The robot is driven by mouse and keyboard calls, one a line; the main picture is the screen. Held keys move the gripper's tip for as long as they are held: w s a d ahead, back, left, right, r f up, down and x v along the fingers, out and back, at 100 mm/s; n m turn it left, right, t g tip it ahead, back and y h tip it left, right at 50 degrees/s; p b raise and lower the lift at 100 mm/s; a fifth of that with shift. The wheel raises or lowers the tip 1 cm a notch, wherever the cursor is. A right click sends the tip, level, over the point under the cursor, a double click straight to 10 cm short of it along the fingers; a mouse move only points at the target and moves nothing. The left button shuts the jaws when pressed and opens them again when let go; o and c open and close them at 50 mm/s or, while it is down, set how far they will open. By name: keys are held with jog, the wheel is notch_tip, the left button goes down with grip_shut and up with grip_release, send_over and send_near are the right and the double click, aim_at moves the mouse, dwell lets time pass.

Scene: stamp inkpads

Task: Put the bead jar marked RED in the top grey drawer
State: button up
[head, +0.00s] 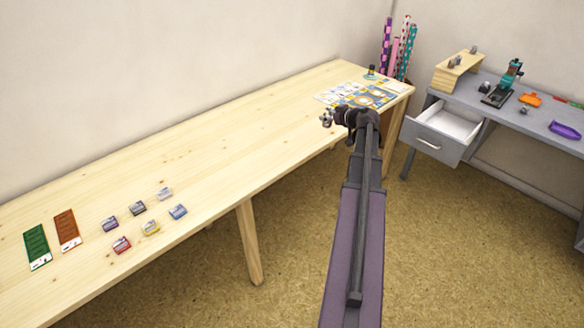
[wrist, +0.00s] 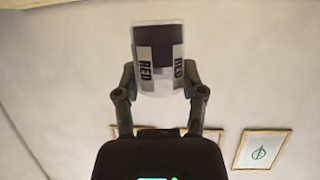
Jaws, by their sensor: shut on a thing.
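The bead jar marked RED (wrist: 158,40) is in my gripper (wrist: 158,82) in the wrist view. It is clear with dark contents and white labels reading RED, with one finger on each side. In the head view my gripper (head: 327,118) is in front of the wooden table's right end; the jar cannot be made out clearly there. The top grey drawer (head: 430,145) is pulled out from the grey desk to the right of my gripper. Its white inside looks empty.
The wooden table (head: 200,140) carries several small inkpads (head: 151,228), printed sheets (head: 362,95) and a small dark bottle (head: 371,70). The grey desk (head: 500,112) holds a wooden rack (head: 459,70), a green press (head: 508,78) and orange and purple trays. Open floor lies between table and desk.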

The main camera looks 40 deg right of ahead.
jog(key=s+a+f+n+y+b, duration=0.1)
jog(key=s+a+f+b, duration=0.5)
jog(key=s+f+b, duration=0.2)
jog(key=shift+a+f, duration=0.4)
jog(key=shift+f, duration=0.45)
jog(key=w+a, duration=0.1)
jog(key=w, duration=0.4)
jog(key=w+a+f+b, duration=0.1)
jog(key=w, duration=0.4)
jog(key=w+a+b, duration=0.1)
jog(key=w+a, duration=0.1)
jog(key=w, duration=0.3)
jog(key=shift+w+f, duration=0.25)
jog(key=shift+w, duration=0.05)
jog(key=shift+f, duration=0.15)
jog(key=shift+f+b, duration=1.65)
jog(key=shift+b, duration=0.15)
jog(key=shift+f, duration=0.1)
